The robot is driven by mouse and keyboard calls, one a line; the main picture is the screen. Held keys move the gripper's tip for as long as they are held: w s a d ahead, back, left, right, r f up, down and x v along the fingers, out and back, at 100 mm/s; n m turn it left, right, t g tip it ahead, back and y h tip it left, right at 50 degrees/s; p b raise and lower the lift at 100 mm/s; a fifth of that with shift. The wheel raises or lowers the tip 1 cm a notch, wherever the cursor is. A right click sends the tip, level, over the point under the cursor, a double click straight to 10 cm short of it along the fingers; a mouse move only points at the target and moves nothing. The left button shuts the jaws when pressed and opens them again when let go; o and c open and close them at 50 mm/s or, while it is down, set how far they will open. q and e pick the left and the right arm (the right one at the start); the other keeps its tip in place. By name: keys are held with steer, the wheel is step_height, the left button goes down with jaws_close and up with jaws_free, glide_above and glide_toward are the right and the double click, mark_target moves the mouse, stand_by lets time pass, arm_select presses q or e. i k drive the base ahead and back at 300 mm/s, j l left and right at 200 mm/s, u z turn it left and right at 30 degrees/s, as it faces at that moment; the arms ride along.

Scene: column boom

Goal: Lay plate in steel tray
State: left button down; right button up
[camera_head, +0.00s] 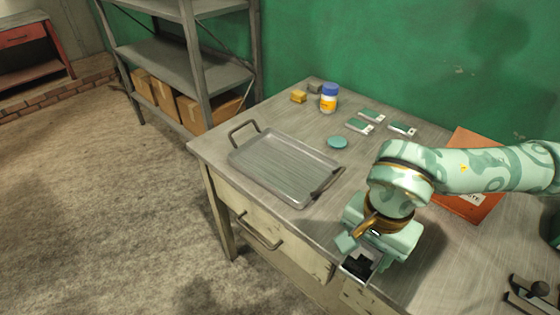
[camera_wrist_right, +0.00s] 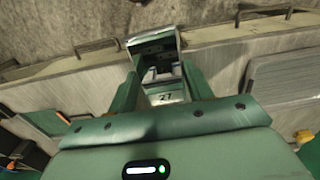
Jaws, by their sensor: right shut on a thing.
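The steel tray (camera_head: 284,165) lies on the bench, empty, with a raised handle at each end. Part of it also shows at the right of the right wrist view (camera_wrist_right: 285,76). My right gripper (camera_head: 360,252) points down near the bench's front edge, to the right of and nearer than the tray. It is shut on a small pale-edged piece with a dark face (camera_head: 361,266), which I take as the plate. In the right wrist view the piece (camera_wrist_right: 164,96) sits between the fingers and shows a marking like "27". The fingers hide part of it. My left gripper is out of view.
A blue-capped jar (camera_head: 329,98), a yellow block (camera_head: 298,96), a teal disc (camera_head: 337,142) and several green-and-white pieces (camera_head: 359,125) stand behind the tray. An orange board (camera_head: 478,205) lies under my right arm. A dark tool (camera_head: 532,296) is at lower right.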

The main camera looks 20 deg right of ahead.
mark_target(282, 166)
steer(key=i, duration=0.9)
